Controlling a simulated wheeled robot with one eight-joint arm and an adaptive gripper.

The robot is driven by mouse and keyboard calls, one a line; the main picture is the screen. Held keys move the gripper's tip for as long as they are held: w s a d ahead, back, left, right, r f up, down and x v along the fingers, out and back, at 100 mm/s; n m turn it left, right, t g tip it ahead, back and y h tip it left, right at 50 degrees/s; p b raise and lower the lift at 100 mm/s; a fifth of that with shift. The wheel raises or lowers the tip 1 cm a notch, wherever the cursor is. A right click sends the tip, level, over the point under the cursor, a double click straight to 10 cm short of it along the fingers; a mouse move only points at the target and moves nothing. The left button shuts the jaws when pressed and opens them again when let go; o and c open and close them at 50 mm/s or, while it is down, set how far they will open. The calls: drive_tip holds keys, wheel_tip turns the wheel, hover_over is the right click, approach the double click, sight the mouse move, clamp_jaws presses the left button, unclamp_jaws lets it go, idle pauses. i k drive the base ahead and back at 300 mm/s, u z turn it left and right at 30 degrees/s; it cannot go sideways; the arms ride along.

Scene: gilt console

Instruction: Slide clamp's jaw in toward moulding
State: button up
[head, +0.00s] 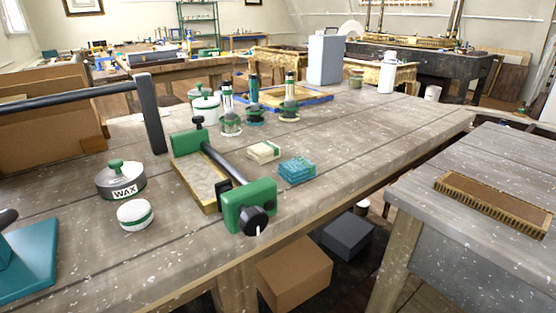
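A green clamp with a black bar (222,163) lies on the workbench near the middle of the head view. Its far green jaw (186,142) has a black knob on top. Its near green jaw (236,213) carries a black screw knob (254,220) facing me and a small dark pad (223,187) on its inner side. A gilt-edged moulding piece (200,180) with a speckled grey top lies between the jaws. Its far end is at the far jaw. The pad is close to its near end; I cannot tell whether they touch. My gripper is not identifiable in this view.
A grey WAX tin (120,189) and a white green-banded lid (135,215) stand left of the clamp. Cream (264,152) and teal (297,170) stacks lie right. A dark angled bar (152,115) and a teal object (28,262) are at left. Bare bench (390,125) extends right.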

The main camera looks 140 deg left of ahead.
sight(189, 141)
drive_tip(key=u, duration=4.65)
